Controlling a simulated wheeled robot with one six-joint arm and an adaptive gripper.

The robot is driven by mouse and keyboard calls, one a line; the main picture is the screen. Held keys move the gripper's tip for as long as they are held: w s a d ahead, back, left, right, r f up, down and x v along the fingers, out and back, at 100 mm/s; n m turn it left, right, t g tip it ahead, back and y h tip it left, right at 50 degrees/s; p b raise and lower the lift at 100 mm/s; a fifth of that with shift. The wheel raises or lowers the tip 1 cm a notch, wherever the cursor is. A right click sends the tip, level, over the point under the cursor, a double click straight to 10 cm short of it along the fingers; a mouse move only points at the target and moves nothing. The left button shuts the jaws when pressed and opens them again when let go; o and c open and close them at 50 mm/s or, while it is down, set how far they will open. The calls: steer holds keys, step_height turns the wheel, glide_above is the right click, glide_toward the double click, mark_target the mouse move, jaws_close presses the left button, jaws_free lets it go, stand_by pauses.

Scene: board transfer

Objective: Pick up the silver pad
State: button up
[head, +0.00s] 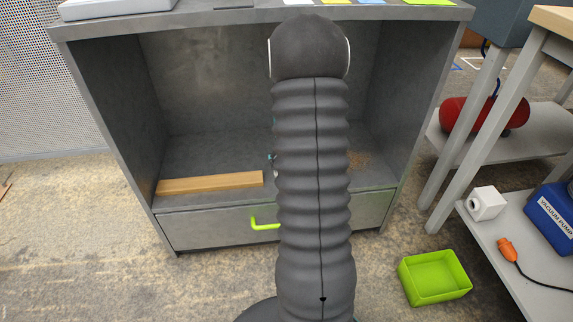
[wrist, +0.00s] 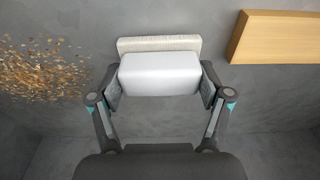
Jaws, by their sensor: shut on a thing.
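In the wrist view my gripper (wrist: 160,92) is shut on the silver pad (wrist: 160,75), a pale silver-white block with its long side across the jaws. A finger presses on each short end. A pale slab with a rough-looking edge (wrist: 158,44) shows just beyond the block; I cannot tell whether it is part of the pad. In the head view my own arm hides the pad and most of the gripper. Only a small teal and grey bit of the gripper shows beside the arm, inside the grey cabinet (head: 395,105).
A wooden board (head: 210,183) lies at the left of the cabinet floor, and also shows in the wrist view (wrist: 275,40). Brown shavings (wrist: 45,72) lie on the other side. Below is a drawer with a green handle (head: 265,224). A green bin (head: 434,277) stands on the ground.

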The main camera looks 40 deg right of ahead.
steer(key=r, duration=0.4)
steer(key=shift+s+d+p, duration=0.1)
steer(key=shift+d+p, duration=0.1)
steer(key=shift+p, duration=0.2)
steer(key=s+d+r+p, duration=0.1)
steer(key=s+d+r, duration=0.5)
steer(key=s+d, duration=0.1)
steer(key=shift+s+d+r, duration=0.15)
steer(key=shift+s+d, duration=0.05)
steer(key=shift+s, duration=0.55)
steer(key=o, duration=0.5)
steer(key=c, duration=0.3)
steer(key=shift+s, duration=0.1)
